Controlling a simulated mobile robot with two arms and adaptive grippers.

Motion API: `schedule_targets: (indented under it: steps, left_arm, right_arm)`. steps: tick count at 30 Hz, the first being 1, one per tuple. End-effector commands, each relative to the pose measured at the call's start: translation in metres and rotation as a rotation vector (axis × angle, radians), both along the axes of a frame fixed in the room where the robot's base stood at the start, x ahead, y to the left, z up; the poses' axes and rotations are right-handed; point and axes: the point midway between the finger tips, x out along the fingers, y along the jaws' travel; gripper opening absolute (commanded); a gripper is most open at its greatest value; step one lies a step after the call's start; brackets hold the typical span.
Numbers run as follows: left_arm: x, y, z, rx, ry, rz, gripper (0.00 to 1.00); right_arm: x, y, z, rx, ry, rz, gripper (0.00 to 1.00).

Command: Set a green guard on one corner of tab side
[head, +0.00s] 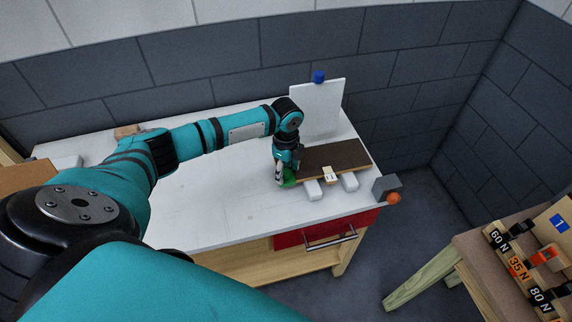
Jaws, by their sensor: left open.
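A dark brown board (338,156) with a pale edge lies raised on white blocks at the right end of the white table. A small cream tab (329,175) sits on its front edge. A green guard (289,176) is at the board's front left corner. My left gripper (284,176) is right at that corner, pointing down, with its fingers beside the green guard. It is open; whether its fingers touch the guard is too small to tell. My right gripper is not in view.
White blocks (313,190) stick out under the board's front. A white panel (318,110) with a blue knob stands behind. A grey block with an orange ball (393,197) is at the table's right corner. A rack of labelled clamps (518,267) stands lower right. The table's middle is clear.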

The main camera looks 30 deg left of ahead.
Motion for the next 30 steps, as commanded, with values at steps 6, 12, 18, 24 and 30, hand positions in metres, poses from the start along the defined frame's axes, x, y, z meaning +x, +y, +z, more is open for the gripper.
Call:
schedule_targets:
  steps: [6,12,18,24,30]
  left_arm:
    - [0.002,0.000,0.024,-0.001,-0.005,0.000,0.53]
    - [0.001,0.000,0.067,-0.001,-0.006,-0.001,0.53]
    - [0.001,0.000,0.103,-0.001,-0.003,-0.001,0.53]
    - [0.000,0.000,0.118,-0.001,-0.001,0.000,0.53]
    - [0.000,0.000,0.120,0.000,0.000,0.000,0.53]
  right_arm:
    - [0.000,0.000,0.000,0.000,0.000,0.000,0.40]
    - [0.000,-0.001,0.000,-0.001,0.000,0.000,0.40]
    - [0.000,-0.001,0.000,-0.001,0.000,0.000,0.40]
    - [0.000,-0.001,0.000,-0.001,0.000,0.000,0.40]
    - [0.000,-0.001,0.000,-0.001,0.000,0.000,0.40]
